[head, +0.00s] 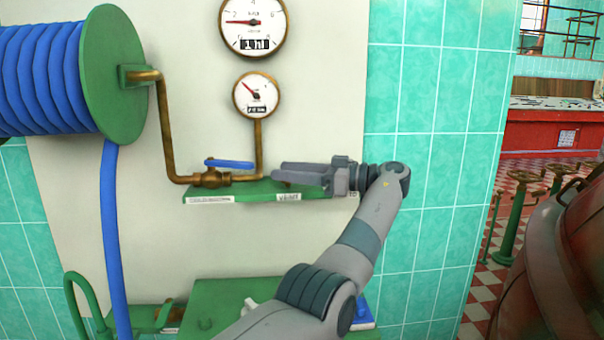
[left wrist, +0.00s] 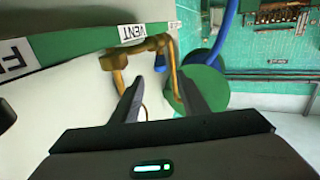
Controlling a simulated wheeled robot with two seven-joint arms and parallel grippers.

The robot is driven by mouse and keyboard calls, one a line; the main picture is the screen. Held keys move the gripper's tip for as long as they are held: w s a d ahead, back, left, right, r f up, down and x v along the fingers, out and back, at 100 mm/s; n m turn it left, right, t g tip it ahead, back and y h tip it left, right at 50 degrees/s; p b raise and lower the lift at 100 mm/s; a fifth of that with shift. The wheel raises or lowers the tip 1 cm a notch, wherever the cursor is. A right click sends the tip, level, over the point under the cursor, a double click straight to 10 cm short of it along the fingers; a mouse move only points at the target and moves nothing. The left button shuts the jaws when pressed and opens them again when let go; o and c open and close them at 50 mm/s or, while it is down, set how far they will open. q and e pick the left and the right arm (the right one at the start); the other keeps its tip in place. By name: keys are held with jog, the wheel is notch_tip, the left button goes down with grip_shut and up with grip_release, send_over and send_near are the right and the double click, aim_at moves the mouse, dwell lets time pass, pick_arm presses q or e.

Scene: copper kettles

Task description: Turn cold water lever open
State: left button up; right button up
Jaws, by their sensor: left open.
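A blue lever (head: 229,164) lies about level on a brass valve (head: 212,179) in the pipe above a green shelf. In the left wrist view a small blue part, likely the lever (left wrist: 160,63), shows beside the brass fitting (left wrist: 125,60). My left gripper (head: 276,174) is open, just right of the lever, with its fingers pointing left towards it. A gap shows between the lever's end and the fingertips. In the left wrist view the two fingers are apart with nothing held between them. My right gripper is not in view.
The green shelf (head: 245,193) below carries labels, one reading VENT. A vertical pipe (head: 258,145) rises behind the lever to a gauge (head: 257,95). A blue hose reel (head: 60,80) stands left, its hose (head: 112,240) hanging down. The wall (head: 320,100) right of the gauges is bare.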

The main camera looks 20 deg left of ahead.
pick_arm(q)
jog(key=shift+d, duration=1.5)
